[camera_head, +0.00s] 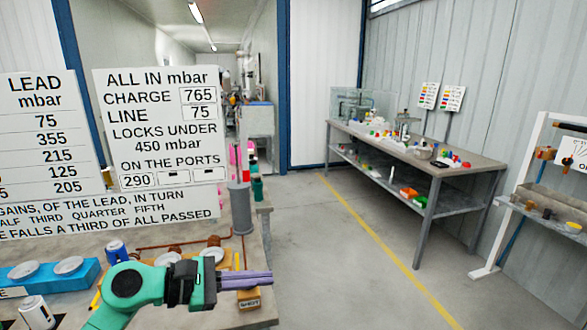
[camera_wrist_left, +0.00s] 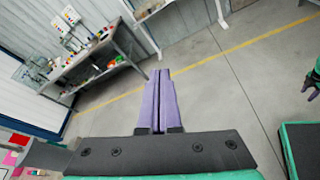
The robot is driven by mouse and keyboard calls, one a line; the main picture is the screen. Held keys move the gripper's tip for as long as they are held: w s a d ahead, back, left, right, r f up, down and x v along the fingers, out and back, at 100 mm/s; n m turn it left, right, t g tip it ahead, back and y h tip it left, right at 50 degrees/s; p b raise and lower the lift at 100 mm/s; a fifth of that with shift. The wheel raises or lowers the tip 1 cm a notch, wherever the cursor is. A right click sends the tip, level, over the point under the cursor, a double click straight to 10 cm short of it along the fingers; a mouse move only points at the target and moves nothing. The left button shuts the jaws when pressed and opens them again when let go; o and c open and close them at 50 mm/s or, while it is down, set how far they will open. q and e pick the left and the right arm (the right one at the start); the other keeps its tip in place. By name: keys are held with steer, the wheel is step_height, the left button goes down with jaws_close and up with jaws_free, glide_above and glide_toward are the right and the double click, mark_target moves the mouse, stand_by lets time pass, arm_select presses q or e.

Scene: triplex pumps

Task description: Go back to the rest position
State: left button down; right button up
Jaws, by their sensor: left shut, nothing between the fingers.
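My left gripper (camera_head: 271,279) reaches in from the lower left in the head view, over the near bench's right end. Its purple fingers are pressed together and hold nothing. They point right, towards the open floor. In the left wrist view the same fingers (camera_wrist_left: 160,75) lie side by side, with bare floor beyond them. My right gripper (camera_wrist_left: 311,86) shows small at the right edge of the left wrist view, partly cut off. I cannot tell whether it is open or shut.
A sign board (camera_head: 160,125) stands behind. A long table (camera_head: 470,170) is at the right. The floor (camera_head: 340,270) between is clear.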

arm_select(q)
step_height(320, 180, up, 5)
steer(key=n+t+h, duration=0.3)
steer(key=n+t, duration=0.1)
steer(key=n, duration=0.1)
steer(key=w+a+r+n+t+y, duration=0.15)
steer(key=a+n+t+y, duration=0.3)
steer(key=n, duration=0.65)
steer(key=w+a+n+t+y, duration=0.2)
steer(key=a+n+t+y, duration=0.3)
steer(key=n, duration=0.5)
steer(key=s+a+f+n+g+y, duration=0.25)
steer(key=a+f+n+y, duration=0.25)
steer(key=f+n, duration=0.45)
steer(key=s+a+f+n+g+y, duration=0.25)
steer(key=a+f+n+y, duration=0.2)
steer(key=f+n, duration=0.45)
steer(key=s+d+f+n+g+h, duration=0.3)
steer(key=s+f+n+g, duration=0.7)
steer(key=s+f, duration=0.6)
steer(key=s+f+m+g, duration=0.2)
steer(key=s+f, duration=0.1)
steer(key=f, duration=1.7)
steer(key=s+a+f+g, duration=0.1)
steer(key=s+a+f, duration=0.2)
steer(key=s+f, duration=1.2)
steer(key=shift+s+f+y, duration=0.15)
steer(key=shift+s+y, duration=0.15)
steer(key=shift+s, duration=0.75)
